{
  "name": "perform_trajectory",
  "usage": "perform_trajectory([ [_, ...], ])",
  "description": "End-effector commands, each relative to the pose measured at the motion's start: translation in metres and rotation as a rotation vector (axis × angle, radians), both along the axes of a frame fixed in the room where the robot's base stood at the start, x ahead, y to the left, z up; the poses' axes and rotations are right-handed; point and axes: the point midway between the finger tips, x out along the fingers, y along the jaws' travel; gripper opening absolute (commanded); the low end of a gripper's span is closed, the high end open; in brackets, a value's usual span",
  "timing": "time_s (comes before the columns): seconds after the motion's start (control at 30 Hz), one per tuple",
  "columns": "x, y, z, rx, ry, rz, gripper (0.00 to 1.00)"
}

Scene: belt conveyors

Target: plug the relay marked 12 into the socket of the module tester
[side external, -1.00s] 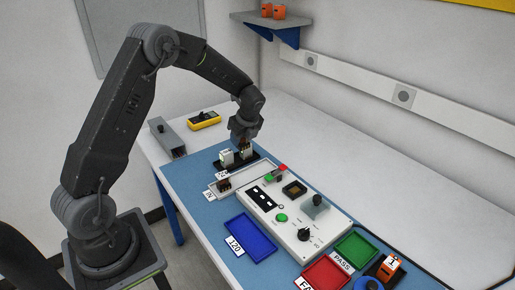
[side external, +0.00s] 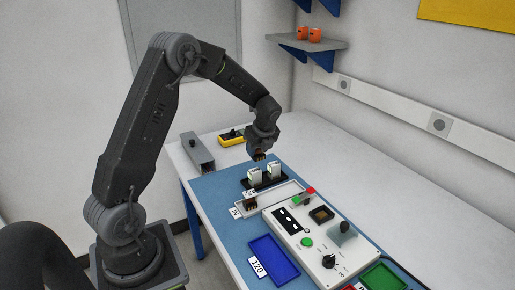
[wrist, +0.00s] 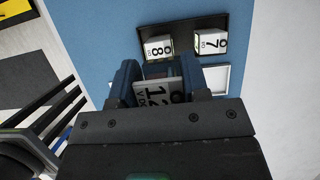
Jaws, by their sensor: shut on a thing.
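The relay marked 12 (wrist: 160,92) is between the jaws of my gripper (side external: 261,152). In the side view it is mostly hidden by the jaws, with only its pin end showing below them. My gripper holds it in the air above the black rack (side external: 266,181). The module tester (side external: 304,262) is a white panel box to the right and nearer the camera. Its socket (side external: 321,214), a dark square on the top face, looks empty.
Two white relays, marked 8 (wrist: 158,49) and 7 (wrist: 209,46), stand in the rack. A white tray (side external: 283,193) holding a dark part lies in front. A blue tray (side external: 274,262) and green tray (side external: 384,278) flank the tester. The grey lever fixture (side external: 342,232) rises beside the socket.

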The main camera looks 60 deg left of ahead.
Motion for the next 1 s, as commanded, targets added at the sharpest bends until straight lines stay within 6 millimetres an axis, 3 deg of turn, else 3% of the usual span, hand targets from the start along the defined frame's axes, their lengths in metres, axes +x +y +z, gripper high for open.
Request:
perform_trajectory([
  [0.17,0.004,-0.01,-0.002,0.0,0.002,0.103,0.21],
  [0.27,0.01,-0.023,-0.004,0.0,0.001,0.251,0.21],
  [1.0,0.047,-0.158,-0.01,-0.002,0.007,1.893,0.21],
])
